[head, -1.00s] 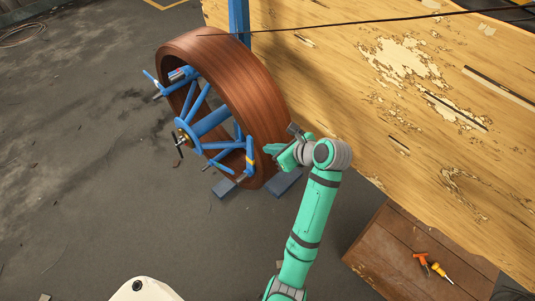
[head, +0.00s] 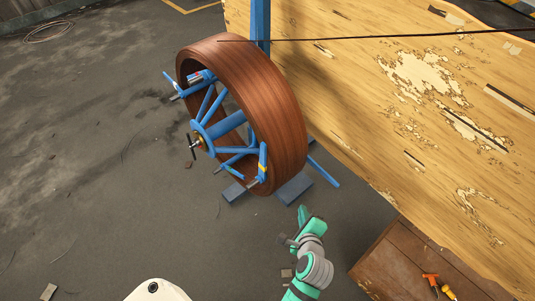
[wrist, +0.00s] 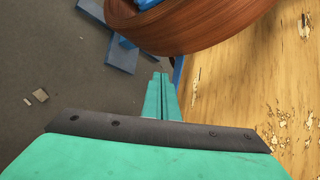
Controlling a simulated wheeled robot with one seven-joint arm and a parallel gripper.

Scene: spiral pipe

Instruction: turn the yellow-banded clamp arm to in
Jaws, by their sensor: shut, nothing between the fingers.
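The yellow-banded clamp arm (head: 262,163) is a blue bar with a yellow band at the lower right of the blue spoked frame, inside the brown wooden ring (head: 270,100). The ring also shows at the top of the wrist view (wrist: 200,25), but the yellow band is not visible there. My gripper (head: 303,212) is below and to the right of the ring, apart from it and from the clamp arm. In the wrist view its green fingers (wrist: 161,92) lie together, shut and empty, pointing toward the ring's lower edge.
Blue-grey support blocks (head: 294,188) sit under the ring. A blue bar (head: 324,171) sticks out behind the ring at right. A large worn wooden panel (head: 390,130) stands to the right, with a brown box (head: 400,265) holding orange-handled tools. The grey floor (head: 100,180) at left is mostly clear.

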